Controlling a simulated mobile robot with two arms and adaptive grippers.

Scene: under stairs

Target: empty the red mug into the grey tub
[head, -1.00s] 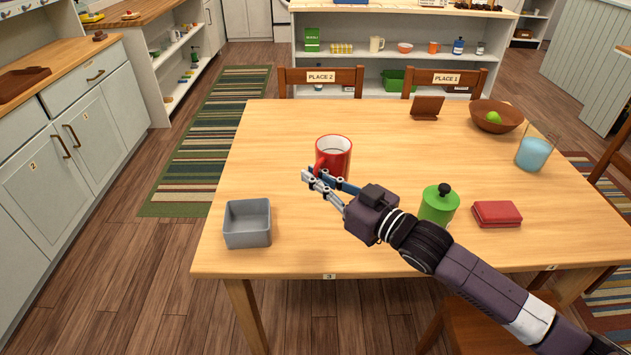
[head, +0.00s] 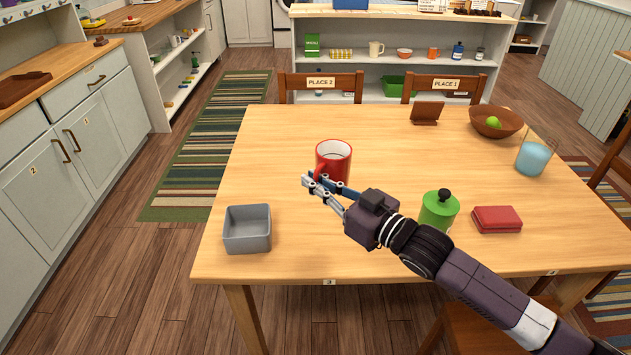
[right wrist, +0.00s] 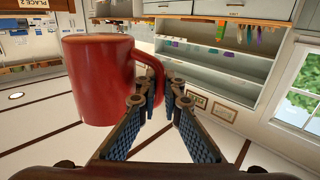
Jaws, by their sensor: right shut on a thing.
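The red mug (head: 334,158) has a white inside and stands upright over the middle-left of the wooden table; I cannot make out its contents. My right gripper (head: 318,183) is shut on the mug's handle, at the near left side of the mug. In the right wrist view the mug (right wrist: 98,82) is at the left, with its handle between the fingertips (right wrist: 160,98). I cannot tell whether its base touches the table. The grey tub (head: 247,240), square and open-topped, sits at the table's near left corner, left of and nearer than the mug. My left gripper is out of view.
On the table (head: 290,135), a green lidded jar (head: 438,212) and a red box (head: 497,219) lie right of my gripper. A glass of blue liquid (head: 533,157), a wooden bowl (head: 497,122) and a brown stand (head: 427,112) are farther right. The wood between mug and tub is clear.

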